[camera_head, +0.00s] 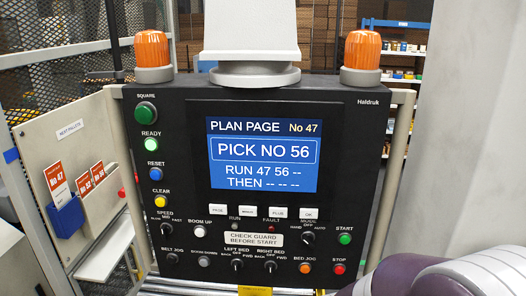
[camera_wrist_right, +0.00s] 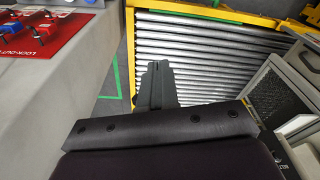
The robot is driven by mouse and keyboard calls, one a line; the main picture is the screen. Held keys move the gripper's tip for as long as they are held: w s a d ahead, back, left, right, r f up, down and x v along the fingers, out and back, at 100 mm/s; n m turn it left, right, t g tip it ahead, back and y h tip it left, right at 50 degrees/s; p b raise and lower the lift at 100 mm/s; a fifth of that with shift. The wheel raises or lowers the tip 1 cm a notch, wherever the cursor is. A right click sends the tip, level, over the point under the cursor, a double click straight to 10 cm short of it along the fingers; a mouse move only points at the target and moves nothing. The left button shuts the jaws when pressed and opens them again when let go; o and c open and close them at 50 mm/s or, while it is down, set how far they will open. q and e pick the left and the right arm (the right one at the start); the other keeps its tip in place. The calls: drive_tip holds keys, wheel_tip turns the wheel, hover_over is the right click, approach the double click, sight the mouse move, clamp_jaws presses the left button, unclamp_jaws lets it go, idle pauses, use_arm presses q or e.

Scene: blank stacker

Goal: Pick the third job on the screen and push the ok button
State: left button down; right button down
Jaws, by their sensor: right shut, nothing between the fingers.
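The screen (camera_head: 262,155) on the black control panel reads "PLAN PAGE No 47", "PICK NO 56", "RUN 47 56 --" and "THEN -- -- --". Under it sits a row of pale buttons: page (camera_head: 217,209), minus (camera_head: 247,211), plus (camera_head: 278,212) and OK (camera_head: 308,214) at the right end. Nothing touches these buttons. My right gripper (camera_wrist_right: 158,75) is shut and empty in the right wrist view, above a roller bed. In the head view only part of my right arm shows at the lower right. My left gripper is not in view.
A "NEXT PALLETS" board (camera_head: 70,150) at the left holds several orange-and-white cards (camera_head: 55,180). Two orange beacons (camera_head: 152,50) top the panel. Knobs and coloured buttons fill its lower part. In the wrist view, a lock-out board (camera_wrist_right: 45,35) stands left of the rollers (camera_wrist_right: 215,65).

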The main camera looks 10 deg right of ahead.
drive_tip(key=w+d+r+n+t+p, duration=0.4)
drive_tip(key=w+r+p, duration=0.15)
drive_tip(key=p, duration=0.45)
drive_tip(key=w+a+r+n+t+y, duration=0.4)
drive_tip(key=r+n, duration=0.1)
drive_tip(key=r, duration=0.1)
drive_tip(key=w+a+r+n+t+y, duration=0.3)
drive_tip(key=a+r+n+t+y, duration=0.1)
drive_tip(key=a+r+n+t, duration=0.1)
wheel_tip(320, 180, up, 2)
drive_tip(key=shift+w+r+n+y, duration=0.25)
drive_tip(key=shift+w+n+y, duration=0.1)
drive_tip(key=shift+n, duration=0.45)
drive_tip(key=shift+w, duration=0.1)
